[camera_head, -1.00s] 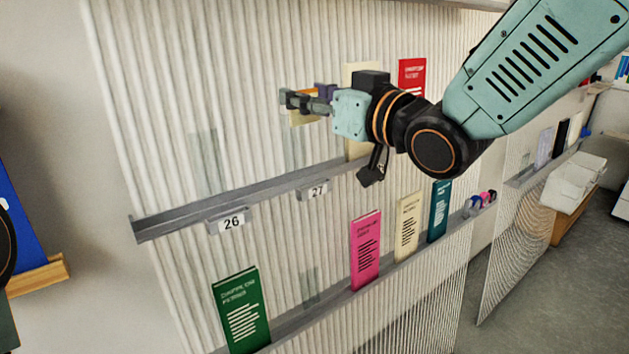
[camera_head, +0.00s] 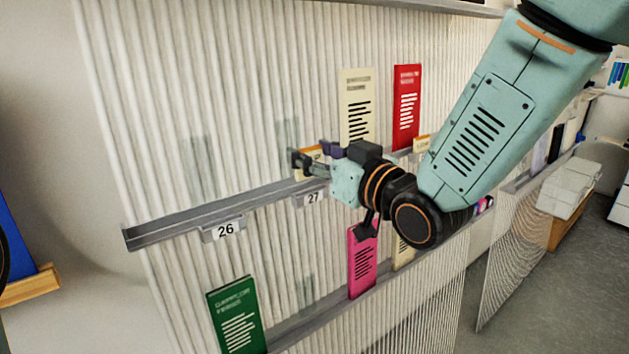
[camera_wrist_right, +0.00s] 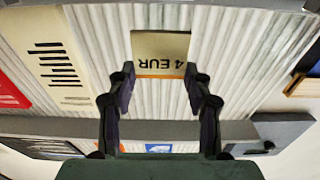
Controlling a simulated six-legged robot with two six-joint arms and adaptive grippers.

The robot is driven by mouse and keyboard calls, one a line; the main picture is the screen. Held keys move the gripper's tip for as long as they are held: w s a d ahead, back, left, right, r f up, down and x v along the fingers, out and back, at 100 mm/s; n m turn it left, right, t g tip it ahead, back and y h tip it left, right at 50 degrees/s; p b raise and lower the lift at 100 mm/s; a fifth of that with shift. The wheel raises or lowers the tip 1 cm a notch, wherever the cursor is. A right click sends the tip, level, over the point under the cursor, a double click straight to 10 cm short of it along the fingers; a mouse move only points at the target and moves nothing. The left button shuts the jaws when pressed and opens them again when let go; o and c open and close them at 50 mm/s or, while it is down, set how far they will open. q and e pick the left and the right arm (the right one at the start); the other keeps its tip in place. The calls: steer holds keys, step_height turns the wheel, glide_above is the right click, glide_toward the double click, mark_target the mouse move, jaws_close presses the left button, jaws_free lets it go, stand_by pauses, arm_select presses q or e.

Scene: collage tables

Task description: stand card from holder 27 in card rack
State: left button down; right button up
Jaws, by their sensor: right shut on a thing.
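My right gripper (camera_head: 312,160) is shut on a small cream card (camera_head: 302,172) with an orange edge, at the upper rail above holder label 27 (camera_head: 314,198). In the right wrist view, the card (camera_wrist_right: 160,50) reads "4 EUR" upside down and sits between the two fingertips (camera_wrist_right: 160,80). In the head view the fingers hide most of the card. I cannot tell whether it touches the rail (camera_head: 170,230). My left gripper is not in view.
Holder label 26 (camera_head: 225,230) is on the same rail. A tall cream card (camera_head: 356,105) and a red card (camera_head: 406,105) stand right of the gripper. Green (camera_head: 237,318) and pink (camera_head: 362,265) cards stand on the lower rail. The upper rail above 26 is bare.

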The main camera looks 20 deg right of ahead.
mark_target(310, 174)
step_height(310, 174, down, 4)
steer(key=shift+s+r, duration=0.1)
steer(key=shift+s, duration=0.05)
steer(key=o, duration=0.7)
steer(key=shift+s+a, duration=0.1)
steer(key=shift+o, duration=0.2)
